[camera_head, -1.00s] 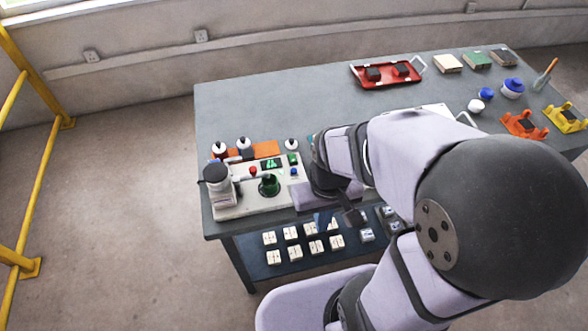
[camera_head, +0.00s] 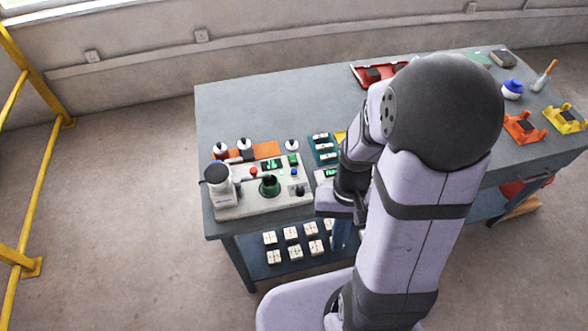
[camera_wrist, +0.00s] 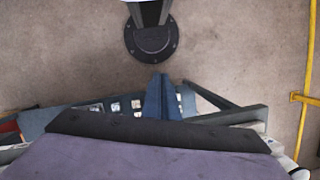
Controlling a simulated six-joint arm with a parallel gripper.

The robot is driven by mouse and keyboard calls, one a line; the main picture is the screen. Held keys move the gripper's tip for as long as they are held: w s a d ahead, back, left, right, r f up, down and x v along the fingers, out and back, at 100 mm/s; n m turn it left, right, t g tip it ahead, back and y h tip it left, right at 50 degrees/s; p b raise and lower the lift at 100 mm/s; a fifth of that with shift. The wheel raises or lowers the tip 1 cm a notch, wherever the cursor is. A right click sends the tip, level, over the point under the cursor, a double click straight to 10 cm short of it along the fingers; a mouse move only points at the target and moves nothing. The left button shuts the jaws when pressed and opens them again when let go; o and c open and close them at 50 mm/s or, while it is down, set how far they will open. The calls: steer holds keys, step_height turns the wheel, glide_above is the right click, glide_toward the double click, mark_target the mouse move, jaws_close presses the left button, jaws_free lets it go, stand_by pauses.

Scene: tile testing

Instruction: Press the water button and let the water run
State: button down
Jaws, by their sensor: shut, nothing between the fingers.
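The pale testing station (camera_head: 240,208) sits at the table's front left. On its panel are a blue button (camera_head: 294,172), a green button (camera_head: 293,158) and a red button (camera_head: 253,171); no label saying which is for water is readable. A dark green cup-like holder (camera_head: 269,186) stands in the station's middle. No running water can be made out. My gripper (camera_head: 341,234) is right of the station near the table's front edge, apart from the buttons and mostly hidden by my arm. In the wrist view its blue fingers (camera_wrist: 162,95) are together and empty.
White tiles (camera_head: 292,233) lie on the lower shelf below the front edge. A teal rack (camera_head: 322,148) and an orange tray (camera_head: 267,149) stand behind the station. A red tray (camera_head: 368,82) is at the back. The table's left rear is clear.

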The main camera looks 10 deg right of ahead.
steer(key=w+a+f+m+t+y, duration=0.1)
steer(key=w+a+f+m+y, duration=0.2)
steer(key=w+m, duration=0.25)
step_height(320, 180, up, 6)
steer(key=m+t+y, duration=0.2)
steer(key=m+t, duration=0.7)
steer(key=m, duration=0.1)
glide_above(294, 172)
steer(key=d, duration=0.1)
steer(key=shift+s+f, duration=0.1)
steer(key=shift+s, duration=0.1)
steer(key=shift+f, duration=0.1)
step_height(294, 172, down, 7)
steer(key=b, duration=0.5)
steer(key=shift+f, duration=0.1)
steer(key=shift+f+b, duration=0.7)
steer(key=shift+b, duration=0.35)
